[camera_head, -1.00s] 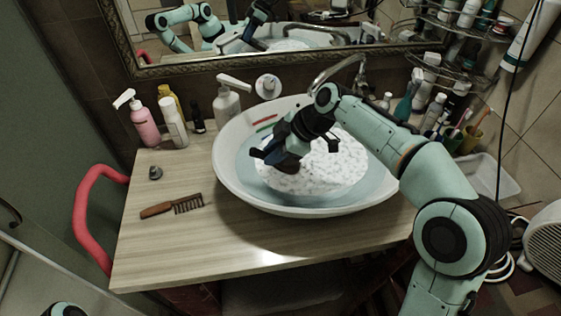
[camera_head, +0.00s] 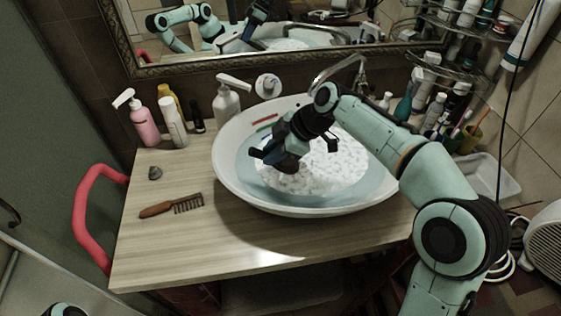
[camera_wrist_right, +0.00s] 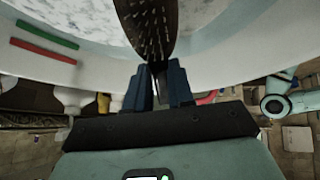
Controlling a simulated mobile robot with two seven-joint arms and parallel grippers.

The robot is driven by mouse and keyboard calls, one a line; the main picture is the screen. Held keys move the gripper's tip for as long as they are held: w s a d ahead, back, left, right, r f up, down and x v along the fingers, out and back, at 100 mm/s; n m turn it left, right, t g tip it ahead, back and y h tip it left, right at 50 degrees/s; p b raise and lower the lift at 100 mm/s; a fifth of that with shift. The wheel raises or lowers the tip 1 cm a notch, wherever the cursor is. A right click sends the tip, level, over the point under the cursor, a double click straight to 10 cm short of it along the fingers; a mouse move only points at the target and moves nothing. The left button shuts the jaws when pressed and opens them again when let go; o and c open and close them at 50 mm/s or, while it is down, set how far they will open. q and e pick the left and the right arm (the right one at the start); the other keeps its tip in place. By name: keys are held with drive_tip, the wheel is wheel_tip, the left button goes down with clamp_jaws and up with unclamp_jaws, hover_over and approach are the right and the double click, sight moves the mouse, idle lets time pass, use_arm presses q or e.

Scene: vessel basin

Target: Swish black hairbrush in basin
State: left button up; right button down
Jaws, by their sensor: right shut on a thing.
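The white basin (camera_head: 228,176) holds water with white foam (camera_head: 335,165) on it. My right gripper (camera_head: 275,155) reaches over the basin from the right. In the right wrist view my right gripper (camera_wrist_right: 160,88) is shut on the handle of the black hairbrush (camera_wrist_right: 148,25), whose bristled head points toward the foamy water. In the head view the hairbrush is mostly hidden by the gripper, and I cannot tell how deep its head sits. My left gripper is not in view; only a bit of my left arm shows at the bottom left.
A brown comb (camera_head: 172,206) lies on the wooden counter (camera_head: 215,250) left of the basin. A pink bottle (camera_head: 145,124) and other bottles stand behind it. The faucet (camera_head: 345,68) is at the basin's back. A red handle (camera_head: 88,215) is at the left edge. Green and red strips (camera_wrist_right: 45,40) lie on the rim.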

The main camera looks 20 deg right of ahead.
idle(0.4)
drive_tip(key=shift+w+a, duration=0.1)
drive_tip(key=shift+a, duration=0.45)
drive_tip(key=shift+d, duration=0.2)
drive_tip(key=shift+d, duration=0.45)
drive_tip(key=shift+a, duration=0.2)
drive_tip(key=shift+a, duration=0.45)
drive_tip(key=shift+d, duration=0.2)
drive_tip(key=shift+d, duration=0.45)
